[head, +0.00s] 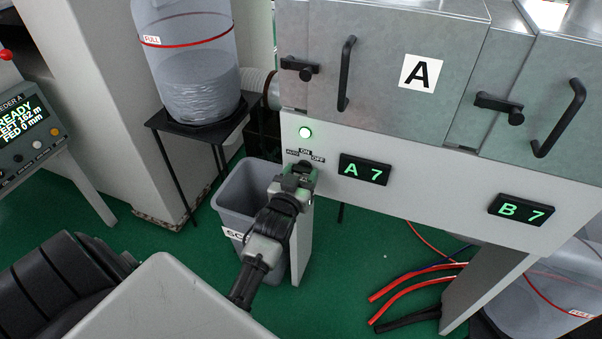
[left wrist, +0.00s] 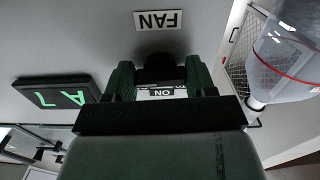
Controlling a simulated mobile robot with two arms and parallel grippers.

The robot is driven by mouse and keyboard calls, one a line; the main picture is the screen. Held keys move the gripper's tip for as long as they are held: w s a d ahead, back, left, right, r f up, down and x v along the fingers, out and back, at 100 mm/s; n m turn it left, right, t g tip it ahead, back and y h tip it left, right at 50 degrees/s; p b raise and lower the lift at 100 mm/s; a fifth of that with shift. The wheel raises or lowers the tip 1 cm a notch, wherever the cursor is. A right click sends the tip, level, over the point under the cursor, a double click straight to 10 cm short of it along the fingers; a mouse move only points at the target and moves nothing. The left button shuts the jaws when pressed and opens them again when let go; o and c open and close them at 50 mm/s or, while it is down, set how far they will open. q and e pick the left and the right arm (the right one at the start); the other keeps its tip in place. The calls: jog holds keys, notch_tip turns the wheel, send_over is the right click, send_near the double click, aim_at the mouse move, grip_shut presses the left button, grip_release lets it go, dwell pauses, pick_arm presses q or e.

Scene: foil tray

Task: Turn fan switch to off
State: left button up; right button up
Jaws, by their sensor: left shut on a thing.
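The fan switch is a dark knob on the pale panel, below the green lamp. The printed words AUTO, ON and OFF (head: 318,160) stand around its upper side in the head view. My left gripper (head: 301,171) reaches up to the panel and is shut on this knob. In the left wrist view, which is upside down, the dark knob (left wrist: 160,68) sits between the two green fingers, with an ON label and a FAN label (left wrist: 158,20) near it. The fingers hide much of the knob, so I cannot tell which word it points to. My right gripper is not in view.
A lit green lamp (head: 305,132) is above the switch. Displays A 7 (head: 364,170) and B 7 (head: 520,210) are to its right. A grey bin (head: 232,200) stands below left. Red hoses (head: 415,283) lie on the green floor.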

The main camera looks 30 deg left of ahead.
pick_arm(q)
jog(key=shift+d+n+p, duration=0.15)
jog(key=shift+n+p, duration=2.1)
jog(key=shift+n, duration=1.95)
jog(key=o, duration=0.9)
jog(key=v, duration=1)
jog(key=shift+s+d, duration=0.15)
jog(key=shift+s, duration=0.2)
